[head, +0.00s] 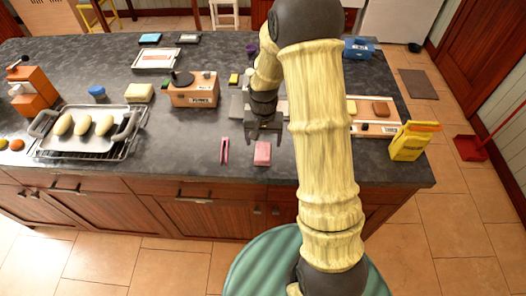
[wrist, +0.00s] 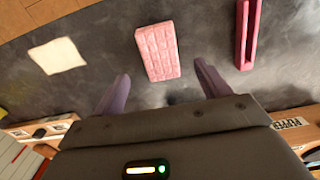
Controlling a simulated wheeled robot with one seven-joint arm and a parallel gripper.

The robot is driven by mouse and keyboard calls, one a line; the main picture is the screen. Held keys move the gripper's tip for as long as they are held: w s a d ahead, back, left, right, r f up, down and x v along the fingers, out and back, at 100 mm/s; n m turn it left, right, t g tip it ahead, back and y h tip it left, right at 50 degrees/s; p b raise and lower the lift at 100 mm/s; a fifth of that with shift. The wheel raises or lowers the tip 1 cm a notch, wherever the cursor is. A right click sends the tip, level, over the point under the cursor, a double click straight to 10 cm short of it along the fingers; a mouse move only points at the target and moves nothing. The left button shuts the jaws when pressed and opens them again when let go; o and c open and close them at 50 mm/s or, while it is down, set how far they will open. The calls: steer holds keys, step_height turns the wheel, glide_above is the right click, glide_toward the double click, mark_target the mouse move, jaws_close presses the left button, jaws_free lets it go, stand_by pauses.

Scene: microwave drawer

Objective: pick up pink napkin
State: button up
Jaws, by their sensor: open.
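The pink napkin (head: 262,153), a folded, quilted-looking rectangle, lies flat near the front edge of the dark counter. In the wrist view the napkin (wrist: 158,50) lies just beyond my fingertips, roughly centred between them. My gripper (head: 263,138) points down over the counter just behind the napkin. Its fingers are spread in the wrist view (wrist: 163,75), with nothing between them. I cannot tell the exact height of the fingertips above the counter.
A darker pink, narrow two-armed object (head: 224,150) lies beside the napkin. A white square (wrist: 57,56) lies on its other side in the wrist view. A wooden box (head: 194,91), a tray (head: 78,146) and a yellow box (head: 411,143) stand farther off.

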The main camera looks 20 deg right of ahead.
mark_target(263, 150)
steer(key=shift+s+a+f+p, duration=0.1)
steer(key=shift+f+p, duration=0.85)
steer(key=shift+f, duration=1.65)
steer(key=c, duration=1)
steer(key=shift+c, duration=0.2)
steer(key=shift+r, duration=0.1)
step_height(263, 150, up, 10)
steer(key=b, duration=0.2)
